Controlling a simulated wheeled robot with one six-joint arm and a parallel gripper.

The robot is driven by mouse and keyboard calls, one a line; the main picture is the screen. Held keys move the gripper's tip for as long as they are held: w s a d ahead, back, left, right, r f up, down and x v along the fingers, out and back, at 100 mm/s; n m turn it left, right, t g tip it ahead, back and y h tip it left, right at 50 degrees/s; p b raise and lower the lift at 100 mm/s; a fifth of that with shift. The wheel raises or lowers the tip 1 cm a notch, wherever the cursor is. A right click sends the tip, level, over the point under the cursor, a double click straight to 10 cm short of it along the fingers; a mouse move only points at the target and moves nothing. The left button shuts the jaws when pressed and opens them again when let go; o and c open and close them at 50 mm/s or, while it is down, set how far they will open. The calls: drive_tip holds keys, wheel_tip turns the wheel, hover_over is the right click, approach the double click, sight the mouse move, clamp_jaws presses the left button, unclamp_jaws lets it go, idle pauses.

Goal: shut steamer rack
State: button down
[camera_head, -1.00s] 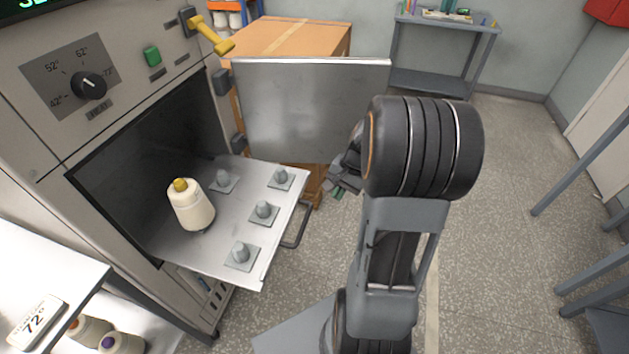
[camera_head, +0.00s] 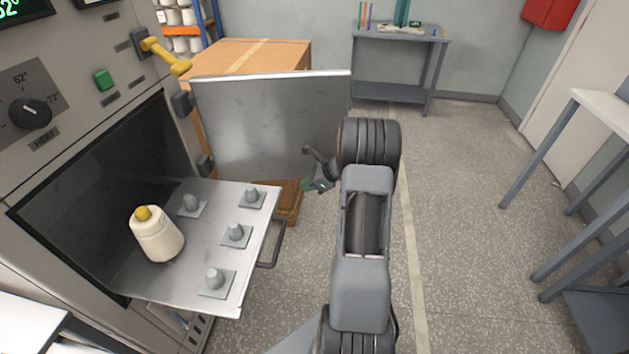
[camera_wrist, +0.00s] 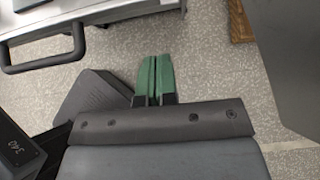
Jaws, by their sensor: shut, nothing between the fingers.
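The steamer rack (camera_head: 185,275) is a metal tray with pegs on square plates, pulled out of the steamer's dark opening on the left. A cream bobbin (camera_head: 157,238) with a yellow top stands upright on its rear left part. The rack's dark bar handle (camera_head: 272,248) is on its right front edge; the handle also shows at the upper left of the wrist view (camera_wrist: 45,62). My gripper (camera_head: 308,184) is shut and empty, to the right of the rack and apart from the handle. Its green fingertips are together in the wrist view (camera_wrist: 154,78).
The steamer door (camera_head: 270,125) stands open behind the rack, near my gripper. A yellow lever (camera_head: 165,55), green button (camera_head: 103,79) and heat dial (camera_head: 30,113) are on the steamer's front. A cardboard box (camera_head: 245,57) is behind the door. Floor to the right is clear up to grey tables.

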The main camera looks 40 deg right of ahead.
sight(281, 191)
drive_tip(key=w+a+f, duration=0.1)
drive_tip(key=w+a, duration=0.2)
drive_tip(key=w+a+f, duration=0.1)
drive_tip(key=shift+w+a+f, duration=0.3)
drive_tip(key=shift+w+a, duration=0.15)
drive_tip(key=shift+a, duration=0.05)
drive_tip(key=shift+w, duration=0.1)
